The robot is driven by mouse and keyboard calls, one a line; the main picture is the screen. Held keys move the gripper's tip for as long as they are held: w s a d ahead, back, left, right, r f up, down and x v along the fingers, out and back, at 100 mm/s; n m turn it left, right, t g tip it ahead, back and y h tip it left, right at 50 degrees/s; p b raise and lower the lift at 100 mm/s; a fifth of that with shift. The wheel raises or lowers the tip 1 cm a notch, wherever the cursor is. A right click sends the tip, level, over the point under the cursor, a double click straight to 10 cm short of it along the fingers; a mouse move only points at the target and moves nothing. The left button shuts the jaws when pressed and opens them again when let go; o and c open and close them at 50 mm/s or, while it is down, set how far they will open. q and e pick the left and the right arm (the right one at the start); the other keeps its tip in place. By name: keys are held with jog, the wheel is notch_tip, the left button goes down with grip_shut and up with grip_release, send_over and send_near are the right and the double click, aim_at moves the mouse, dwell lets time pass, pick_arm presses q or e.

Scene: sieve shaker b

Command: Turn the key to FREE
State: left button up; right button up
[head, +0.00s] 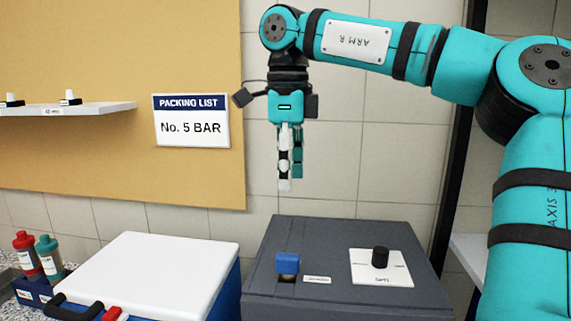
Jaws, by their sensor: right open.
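A blue key-like handle (287,263) stands on the left part of the top of a dark grey box (335,240). A small white label (317,279) lies just right of it; its text is too small to read. My right gripper (290,188) points down in the air above and behind the blue handle, apart from it. It is open, with nothing visible between its fingers, which show nearly edge-on. My left gripper is out of view.
A black knob (380,257) stands on a white plate (397,272) to the right on the box. A blue cooler with a white lid (160,270) stands to the left, with bottles (27,255) beyond it. A shelf (110,108) and a packing list sign (192,121) are on the wall.

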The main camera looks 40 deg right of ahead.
send_over(288, 256)
notch_tip(288, 256, down, 5)
notch_tip(288, 256, down, 11)
jog(key=shift+r+p, duration=0.2)
jog(key=shift+p, duration=0.75)
jog(key=shift+w+d+f, duration=0.1)
jog(key=shift+f, duration=0.65)
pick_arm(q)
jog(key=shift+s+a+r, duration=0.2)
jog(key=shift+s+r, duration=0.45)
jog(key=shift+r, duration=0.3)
pick_arm(e)
jog(key=shift+c, duration=0.3)
